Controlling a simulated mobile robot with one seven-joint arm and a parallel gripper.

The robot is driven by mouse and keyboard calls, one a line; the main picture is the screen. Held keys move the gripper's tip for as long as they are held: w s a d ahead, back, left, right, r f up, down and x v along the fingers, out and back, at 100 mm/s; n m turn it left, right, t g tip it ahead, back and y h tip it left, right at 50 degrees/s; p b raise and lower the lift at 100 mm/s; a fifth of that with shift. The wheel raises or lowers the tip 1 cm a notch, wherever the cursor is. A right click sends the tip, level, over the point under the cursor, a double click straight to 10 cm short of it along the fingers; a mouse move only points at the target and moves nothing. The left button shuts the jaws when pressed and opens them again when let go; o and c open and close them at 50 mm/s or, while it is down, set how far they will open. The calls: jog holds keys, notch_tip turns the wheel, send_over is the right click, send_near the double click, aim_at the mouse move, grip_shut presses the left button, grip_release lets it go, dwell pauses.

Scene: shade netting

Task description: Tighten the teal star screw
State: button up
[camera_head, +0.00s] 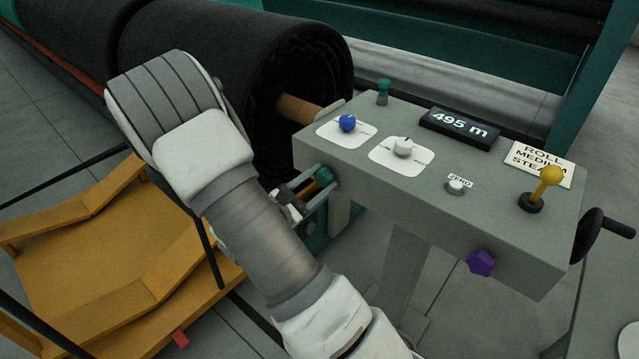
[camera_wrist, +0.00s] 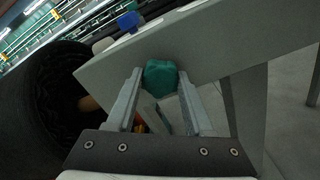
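The teal star screw (camera_head: 324,176) sticks out of the left end of the grey control box (camera_head: 350,150). In the wrist view the teal star screw (camera_wrist: 161,76) is straight ahead, at the tips of my fingers. My gripper (camera_wrist: 162,80) has one finger on each side of the screw, with what look like narrow gaps. In the head view my gripper (camera_head: 313,191) is at the box's left end, partly hidden behind my forearm. The fingers look open around the screw. I cannot tell whether either one touches it.
The box top holds a blue knob (camera_head: 347,123), a white knob (camera_head: 403,147), a small teal knob (camera_head: 383,90) and a yellow-topped lever (camera_head: 548,180). A purple star screw (camera_head: 481,262) is on its front. A black netting roll (camera_head: 230,75) is behind; an orange frame (camera_head: 120,265) lies left.

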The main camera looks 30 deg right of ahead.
aim_at(320, 181)
jog(key=o, duration=0.4)
jog(key=shift+v, duration=2.55)
jog(key=shift+o, duration=1.4)
jog(key=p+v, duration=0.2)
jog(key=v, duration=1.5)
jog(key=shift+a, duration=0.2)
